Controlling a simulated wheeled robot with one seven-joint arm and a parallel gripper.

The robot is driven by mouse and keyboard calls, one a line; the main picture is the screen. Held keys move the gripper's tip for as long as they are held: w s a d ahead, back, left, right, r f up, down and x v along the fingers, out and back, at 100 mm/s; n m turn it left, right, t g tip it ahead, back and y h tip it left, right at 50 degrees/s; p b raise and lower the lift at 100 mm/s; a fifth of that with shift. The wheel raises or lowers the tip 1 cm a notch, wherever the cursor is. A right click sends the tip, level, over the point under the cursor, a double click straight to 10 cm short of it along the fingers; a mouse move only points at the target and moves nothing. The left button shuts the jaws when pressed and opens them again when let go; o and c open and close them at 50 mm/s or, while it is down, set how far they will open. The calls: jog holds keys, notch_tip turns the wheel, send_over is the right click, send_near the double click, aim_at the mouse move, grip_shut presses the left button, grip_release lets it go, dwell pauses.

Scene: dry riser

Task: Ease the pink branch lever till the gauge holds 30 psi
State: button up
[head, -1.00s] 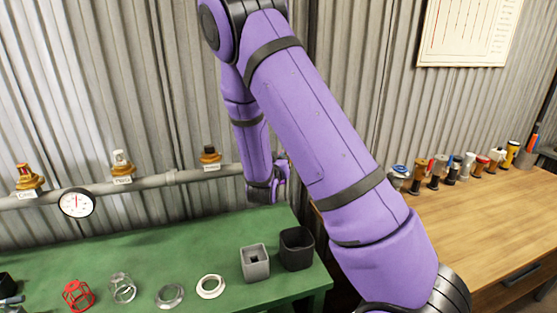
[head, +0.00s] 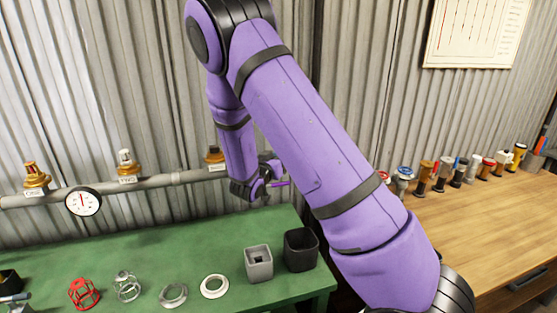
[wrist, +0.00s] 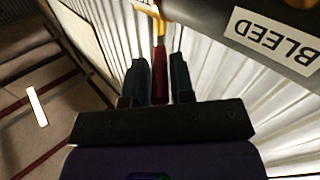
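In the wrist view a dark red-pink lever (wrist: 159,72) runs from a brass fitting (wrist: 150,10) down between the two fingers of my gripper (wrist: 160,78). The fingers look apart, with a narrow gap on each side of the lever. In the head view my gripper (head: 266,184) is by the wall at the pipe's right end; a magenta bar (head: 281,184), probably this lever, shows beside it. The round white gauge (head: 83,202) hangs on the grey pipe, its needle pointing about straight up; the scale is too small to read.
A BLEED label (wrist: 273,38) is on the dark pipe near the lever. Brass valves (head: 36,175) stand along the pipe. The green bench (head: 190,250) below holds a red cage (head: 84,293), rings and two square cups.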

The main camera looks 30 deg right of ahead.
jog(key=shift+o, duration=1.4)
jog(key=v, duration=1)
jog(key=shift+s+a, duration=0.15)
jog(key=shift+a, duration=0.25)
jog(key=shift+r, duration=0.1)
